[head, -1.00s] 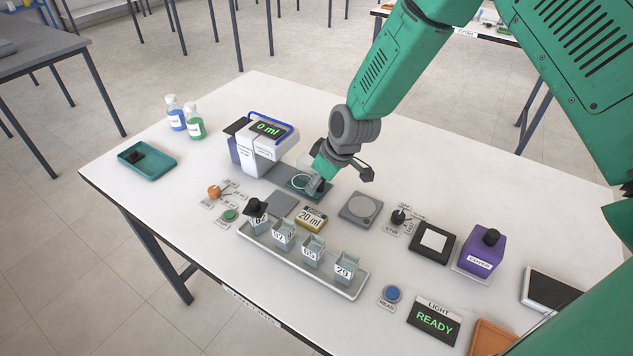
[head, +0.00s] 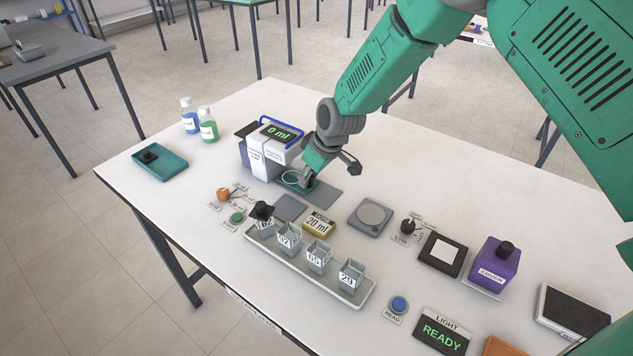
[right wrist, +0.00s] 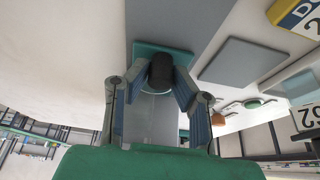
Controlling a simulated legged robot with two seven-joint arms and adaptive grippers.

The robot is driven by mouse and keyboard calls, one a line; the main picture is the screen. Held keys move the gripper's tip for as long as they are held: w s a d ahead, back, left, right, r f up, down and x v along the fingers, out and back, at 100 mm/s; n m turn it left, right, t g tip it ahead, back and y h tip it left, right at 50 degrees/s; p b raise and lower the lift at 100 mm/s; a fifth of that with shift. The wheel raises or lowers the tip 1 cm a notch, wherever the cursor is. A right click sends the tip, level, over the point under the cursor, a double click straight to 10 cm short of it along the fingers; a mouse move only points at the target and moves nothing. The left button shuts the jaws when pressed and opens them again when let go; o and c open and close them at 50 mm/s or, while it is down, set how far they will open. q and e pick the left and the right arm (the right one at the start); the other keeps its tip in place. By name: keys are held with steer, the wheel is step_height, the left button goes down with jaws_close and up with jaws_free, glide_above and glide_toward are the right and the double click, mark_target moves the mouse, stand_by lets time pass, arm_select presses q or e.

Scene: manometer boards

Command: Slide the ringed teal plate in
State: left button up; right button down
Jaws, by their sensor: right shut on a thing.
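The ringed teal plate (head: 287,184) lies on a grey strip (head: 324,193) at the foot of the white dispenser (head: 272,150), whose display reads 0 ml. A pale ring shows on top of the plate. My right gripper (head: 307,181) is low over the plate's right part. In the right wrist view its fingers (right wrist: 160,82) are closed on the black knob (right wrist: 160,69) of the teal plate (right wrist: 184,57). The gripper hides part of the plate in both views. My left gripper is not in view.
A rack (head: 309,270) of several numbered cuvettes stands in front. A teal tray (head: 171,166) and two bottles (head: 199,122) are left. The strip right of my gripper is bare.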

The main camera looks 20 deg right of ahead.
steer(key=shift+w+d, duration=0.15)
steer(key=shift+w, duration=0.05)
steer(key=c, duration=1.4)
jaws_free()
steer(key=shift+w+a, duration=0.25)
steer(key=shift+a, duration=0.15)
steer(key=v, duration=1.1)
steer(key=shift+s+r, duration=0.15)
steer(key=shift+r, duration=0.15)
steer(key=shift+d, duration=0.15)
